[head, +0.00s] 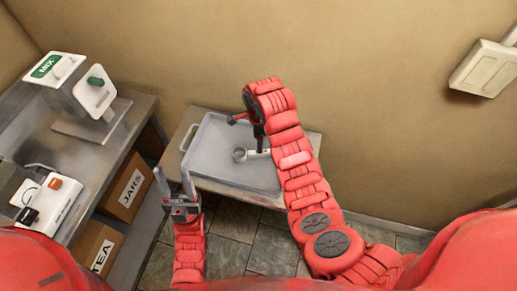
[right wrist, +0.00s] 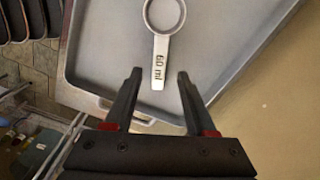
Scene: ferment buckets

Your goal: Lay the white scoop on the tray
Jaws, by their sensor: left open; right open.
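The white scoop (right wrist: 160,55), marked "60 ml", lies inside the grey tray (right wrist: 105,25) in the right wrist view, its handle pointing toward my right gripper. In the head view the scoop (head: 240,154) shows its round bowl on the floor of the tray (head: 215,165), with part of its handle to the right. My right gripper (right wrist: 155,75) is open, with its fingertips on either side of the handle's end and not closed on it. In the head view my right gripper is partly hidden behind its arm. My left gripper (head: 173,180) is open and empty, left of the tray's near corner.
The tray stands on a small metal table (head: 246,195) against the wall. At left, a metal bench (head: 85,150) carries a MIX machine (head: 62,72) and a white device (head: 48,205). Boxes marked JARS (head: 132,187) and TEA (head: 97,247) sit below.

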